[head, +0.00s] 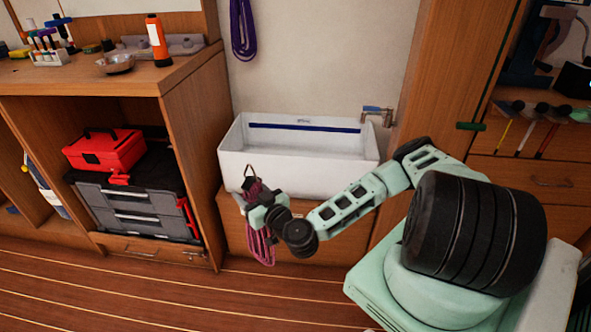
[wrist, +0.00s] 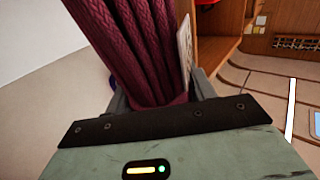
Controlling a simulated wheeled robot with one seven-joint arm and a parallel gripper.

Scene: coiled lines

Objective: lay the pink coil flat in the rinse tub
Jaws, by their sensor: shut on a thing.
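The pink coil (head: 261,246) hangs from my gripper (head: 262,207) in the head view, its loops drooping below the jaws in front of the tub's wooden base. In the wrist view its thick, dark pink strands (wrist: 136,45) are bunched between the jaws (wrist: 160,98), which are shut on them. The rinse tub (head: 290,176) is a white rectangular basin against the wall, with a dark blue stripe along its inner back wall. My gripper is outside the tub, in front of its front wall towards the left. The part of the tub's floor that shows looks empty.
A tap (head: 376,112) stands at the tub's back right corner. A purple coil (head: 242,28) hangs on the wall above. A wooden workbench (head: 90,77) with a red toolbox (head: 104,150) beneath is at the left. A wooden cabinet (head: 425,75) rises at the right.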

